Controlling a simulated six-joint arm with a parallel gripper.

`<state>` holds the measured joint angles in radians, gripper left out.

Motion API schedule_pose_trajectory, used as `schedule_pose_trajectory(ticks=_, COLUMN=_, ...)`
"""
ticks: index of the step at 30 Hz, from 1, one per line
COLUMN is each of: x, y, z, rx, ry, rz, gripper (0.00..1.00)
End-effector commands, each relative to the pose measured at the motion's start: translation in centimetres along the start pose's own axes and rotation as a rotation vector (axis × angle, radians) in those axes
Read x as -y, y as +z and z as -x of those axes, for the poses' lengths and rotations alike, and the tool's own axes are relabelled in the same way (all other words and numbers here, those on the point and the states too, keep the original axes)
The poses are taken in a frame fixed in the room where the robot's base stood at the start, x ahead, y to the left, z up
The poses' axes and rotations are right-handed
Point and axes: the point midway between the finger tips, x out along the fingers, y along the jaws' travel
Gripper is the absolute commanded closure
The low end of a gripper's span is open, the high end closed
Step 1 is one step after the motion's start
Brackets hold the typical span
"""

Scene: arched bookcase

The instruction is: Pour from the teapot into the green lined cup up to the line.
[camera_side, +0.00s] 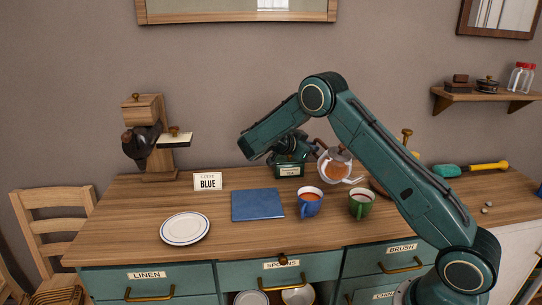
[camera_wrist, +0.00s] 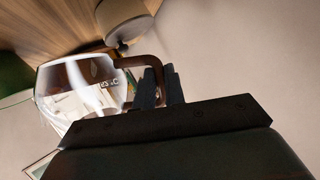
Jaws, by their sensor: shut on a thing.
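The glass teapot (camera_side: 337,167) holds amber tea and hangs above the table, tilted, with its spout side toward the right and low, close above the green cup (camera_side: 361,205). No stream is clearly visible. My gripper (camera_side: 318,150) is shut on the teapot's brown handle; in the wrist view my gripper's fingers (camera_wrist: 161,88) close on the handle beside the glass teapot (camera_wrist: 80,92). The green cup stands upright on the table with a dark reddish inside; its level and line are too small to read. A blue cup (camera_side: 310,207) with orange-brown liquid stands to its left.
A wooden grinder-like stand (camera_side: 150,145) is at the back left. A green and yellow tool (camera_side: 470,169) lies right. The front table strip is clear.

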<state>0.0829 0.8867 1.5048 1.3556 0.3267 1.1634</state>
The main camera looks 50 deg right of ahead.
Motion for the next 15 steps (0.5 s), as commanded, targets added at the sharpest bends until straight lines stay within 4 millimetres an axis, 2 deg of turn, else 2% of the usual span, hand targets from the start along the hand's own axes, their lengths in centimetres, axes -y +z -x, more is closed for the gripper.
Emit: schedule_pose_trajectory(ticks=15, x=0.09, y=-0.56, z=0.22, rx=-0.002, ry=-0.015, rz=-0.033, gripper=1.00)
